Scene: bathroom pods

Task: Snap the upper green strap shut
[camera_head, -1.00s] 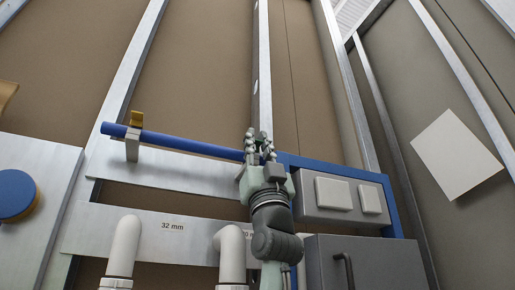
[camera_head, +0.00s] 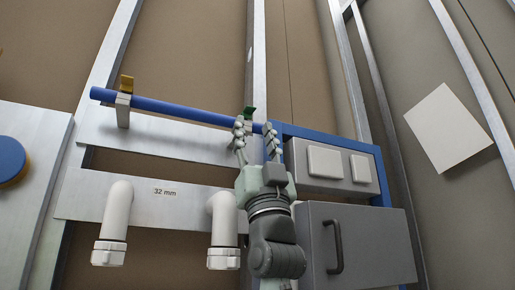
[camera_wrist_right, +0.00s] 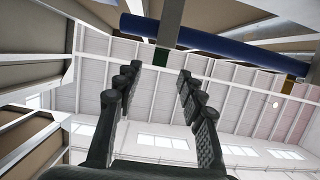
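The green strap (camera_head: 250,113) shows as a small dark green piece just above the blue pipe (camera_head: 175,107), partly hidden behind my right gripper. In the right wrist view the green strap (camera_wrist_right: 161,57) shows below the pipe, beside a grey bracket (camera_wrist_right: 171,25). My right gripper (camera_head: 254,126) is open and empty, its fingers pointing up, one on each side of the strap as seen from the head. In the right wrist view its fingers (camera_wrist_right: 160,70) are spread, with the strap beyond the tips. I cannot tell whether they touch it. My left gripper is not in view.
A yellow strap (camera_head: 126,84) stands up on the left bracket (camera_head: 123,112). White pipe elbows (camera_head: 118,215) are below, on a plate marked 32 mm. A grey switch box (camera_head: 330,168) and a grey cabinet with a handle (camera_head: 375,240) are close on the right.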

